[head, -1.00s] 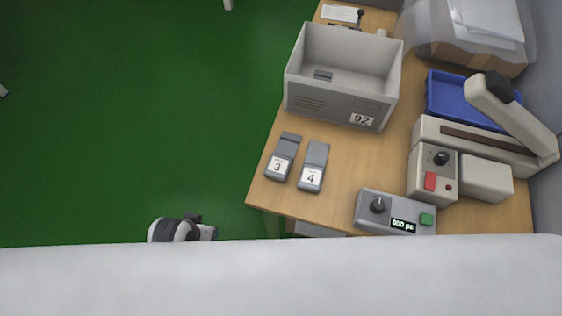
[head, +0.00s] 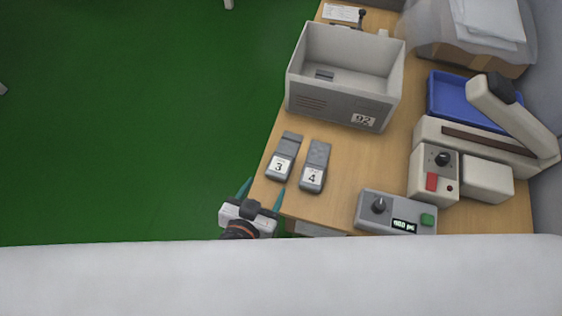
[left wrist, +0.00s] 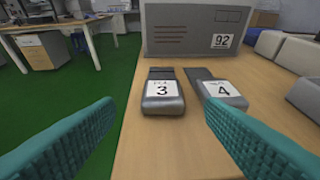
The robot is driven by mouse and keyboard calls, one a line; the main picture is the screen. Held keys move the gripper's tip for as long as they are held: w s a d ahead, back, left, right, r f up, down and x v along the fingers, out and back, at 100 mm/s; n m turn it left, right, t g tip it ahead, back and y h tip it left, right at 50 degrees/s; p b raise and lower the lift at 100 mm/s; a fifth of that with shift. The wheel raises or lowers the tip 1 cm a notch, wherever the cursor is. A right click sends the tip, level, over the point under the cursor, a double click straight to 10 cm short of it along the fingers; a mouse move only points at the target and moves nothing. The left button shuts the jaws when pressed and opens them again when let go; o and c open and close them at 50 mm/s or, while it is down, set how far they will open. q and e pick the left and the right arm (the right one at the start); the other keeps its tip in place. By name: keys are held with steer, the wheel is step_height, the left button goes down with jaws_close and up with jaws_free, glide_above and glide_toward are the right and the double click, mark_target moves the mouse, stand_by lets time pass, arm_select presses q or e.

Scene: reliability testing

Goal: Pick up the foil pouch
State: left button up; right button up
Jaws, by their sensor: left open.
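Two grey, flat pouch-like items lie side by side on the wooden table. One has a white label 3 (head: 285,157) and the other a label 4 (head: 314,167); I cannot tell which is the foil pouch. They also show in the left wrist view as item 3 (left wrist: 162,101) and item 4 (left wrist: 222,92), each with a darker far end. My left gripper (head: 263,191) is open and empty at the table's near left edge, short of item 3. Its teal fingers frame item 3 in the left wrist view, without touching it. My right gripper is not in view.
A grey bin (head: 335,105) marked 92 stands behind the items, with a small grey thing inside. A grey control box (head: 370,222), a lever-armed machine (head: 435,165) and a blue tray (head: 450,108) stand to the right. Green floor lies open at left.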

mark_target(281, 163)
arm_select(q)
steer(key=p+x, duration=0.1)
steer(key=x, duration=1)
steer(key=shift+w+d+f, duration=0.1)
steer(key=shift+w+d, duration=0.15)
steer(key=shift+d, duration=0.05)
steer(key=c, duration=0.7)
